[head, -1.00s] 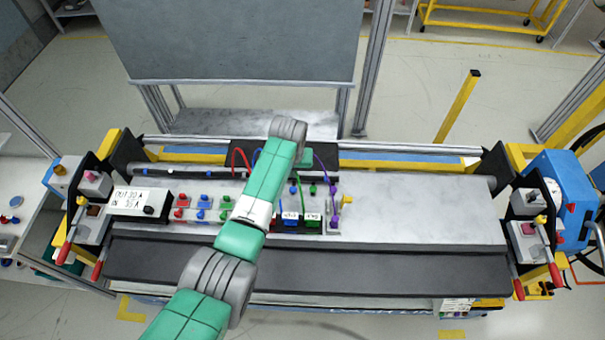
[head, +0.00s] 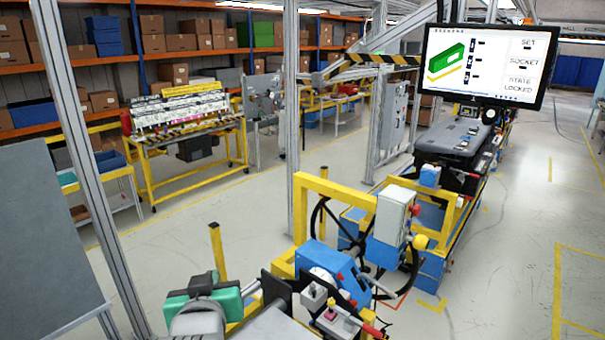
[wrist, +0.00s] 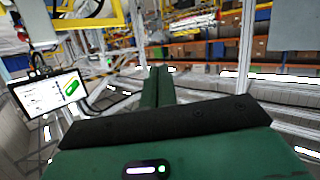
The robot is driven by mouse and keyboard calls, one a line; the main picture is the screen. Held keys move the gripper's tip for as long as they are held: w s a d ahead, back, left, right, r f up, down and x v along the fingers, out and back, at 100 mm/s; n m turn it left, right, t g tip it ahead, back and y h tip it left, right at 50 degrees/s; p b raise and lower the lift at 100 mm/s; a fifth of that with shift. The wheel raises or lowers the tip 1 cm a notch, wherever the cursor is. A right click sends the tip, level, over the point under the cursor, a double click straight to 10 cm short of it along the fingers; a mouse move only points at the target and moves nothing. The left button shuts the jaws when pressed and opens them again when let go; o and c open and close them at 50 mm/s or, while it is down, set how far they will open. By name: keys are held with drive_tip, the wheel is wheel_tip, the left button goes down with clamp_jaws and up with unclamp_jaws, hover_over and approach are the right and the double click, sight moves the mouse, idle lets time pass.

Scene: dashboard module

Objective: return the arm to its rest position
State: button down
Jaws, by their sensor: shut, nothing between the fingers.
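My gripper (wrist: 160,72) shows in the wrist view. Its two green fingers lie together, pointing away from the camera, with nothing between them. The green palm with a dark bar and a small lit indicator fills the lower part of that view. In the head view, a grey and green part of my arm shows at the bottom, left of the blue machine end. I cannot make out the fingers there. In the wrist view the fingers are raised and touch nothing that I can see.
A monitor (head: 480,66) reading "STATE LOCKED" hangs at upper right; it also shows in the wrist view (wrist: 50,102). A blue unit (head: 330,268), a yellow frame (head: 335,190) and a black handwheel stand right of my arm. A yellow post (head: 218,253) rises behind it. Open floor lies beyond.

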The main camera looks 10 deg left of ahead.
drive_tip(key=s+d+r+m+t+h, duration=0.1)
drive_tip(key=s+d+r+t, duration=0.25)
drive_tip(key=d+r, duration=0.5)
drive_tip(key=s+d+r+m+t+h, duration=0.1)
drive_tip(key=s+d+r+m+t, duration=0.15)
drive_tip(key=s+d+r, duration=0.4)
drive_tip(key=s+d+r+t+h, duration=0.1)
drive_tip(key=s+d+r+t, duration=0.1)
drive_tip(key=s+r, duration=0.3)
drive_tip(key=s+d+r+m+t+h, duration=0.1)
drive_tip(key=s+d+r+t, duration=0.2)
drive_tip(key=s+d+r, duration=0.2)
drive_tip(key=shift+s+d+r+p, duration=0.3)
drive_tip(key=shift+s+r+p, duration=0.15)
drive_tip(key=shift+s+r, duration=0.35)
